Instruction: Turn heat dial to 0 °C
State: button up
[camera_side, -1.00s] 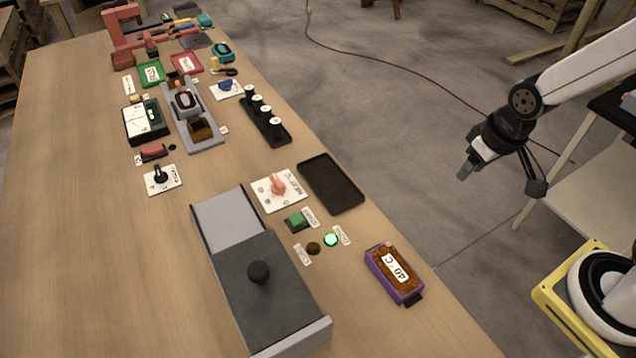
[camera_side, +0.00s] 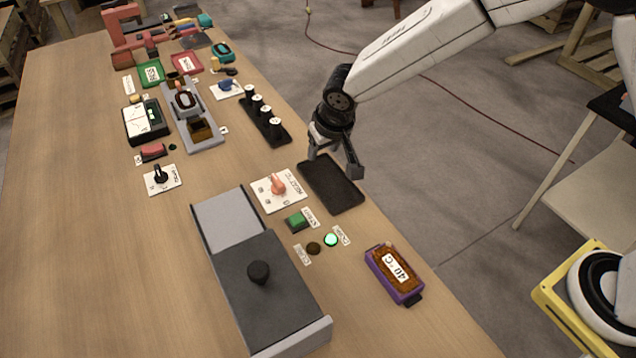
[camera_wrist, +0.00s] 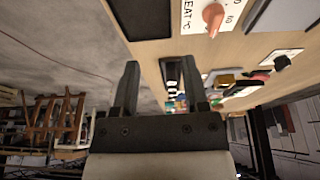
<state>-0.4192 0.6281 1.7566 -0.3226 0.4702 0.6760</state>
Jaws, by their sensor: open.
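The heat dial is an orange-pink knob (camera_side: 278,186) on a white plate (camera_side: 268,199) marked with heat lettering, near the middle of the table in the side view. In the wrist view the knob (camera_wrist: 213,16) is at the top, right of centre, partly cut off with its plate. My gripper (camera_side: 336,166) is open and empty, above the black tray, to the right of and apart from the dial. In the wrist view its two fingers (camera_wrist: 163,88) stand apart with nothing between them. The dial's exact setting is too small to read.
A black tray (camera_side: 318,198) lies right of the dial. A green button (camera_side: 297,221), a lit green lamp (camera_side: 331,240) and a grey-lidded box (camera_side: 285,308) stand nearer.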

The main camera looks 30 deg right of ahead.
send_near(277, 180)
jog(key=f, duration=0.2)
jog(key=shift+d+r+t, duration=0.1)
jog(key=shift+r+t, duration=0.05)
jog(key=shift+t, duration=0.25)
jog(key=shift+x, duration=3.85)
jog(key=shift+s, duration=0.1)
grip_shut()
